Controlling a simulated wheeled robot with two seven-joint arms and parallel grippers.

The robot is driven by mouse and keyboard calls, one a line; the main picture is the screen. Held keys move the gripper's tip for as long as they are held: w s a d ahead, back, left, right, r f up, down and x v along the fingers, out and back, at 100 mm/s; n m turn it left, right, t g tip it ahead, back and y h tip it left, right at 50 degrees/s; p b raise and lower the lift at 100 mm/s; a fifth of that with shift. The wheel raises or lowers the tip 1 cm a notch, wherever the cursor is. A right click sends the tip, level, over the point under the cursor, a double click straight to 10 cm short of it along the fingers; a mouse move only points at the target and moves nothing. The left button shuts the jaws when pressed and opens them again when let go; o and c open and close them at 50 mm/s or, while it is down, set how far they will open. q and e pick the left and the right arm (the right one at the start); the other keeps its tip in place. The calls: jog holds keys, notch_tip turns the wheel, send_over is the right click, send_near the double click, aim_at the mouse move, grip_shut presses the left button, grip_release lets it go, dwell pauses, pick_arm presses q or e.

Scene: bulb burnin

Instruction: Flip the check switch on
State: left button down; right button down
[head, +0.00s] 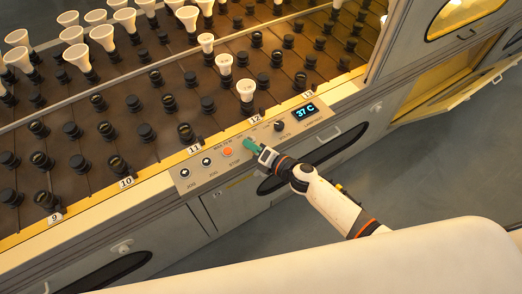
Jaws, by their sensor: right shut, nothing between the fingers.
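The control panel (218,178) runs along the front edge of the rack. It carries two black jog buttons, an orange stop button (228,152), a small black knob or switch (279,126) and a lit display (305,111) reading 37 C. The labels are too small to tell for sure which control is the check switch. My left gripper is not in view.
Behind the panel, a brown rack (180,105) holds rows of black sockets, several with white bulbs (126,18). Number tags line its yellow edge. Cabinet doors with dark oval openings lie below. An open hatch (455,88) stands at right. Grey floor (420,160) is clear.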

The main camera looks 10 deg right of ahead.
jog(key=shift+w+a, duration=0.3)
jog(key=shift+w, duration=0.05)
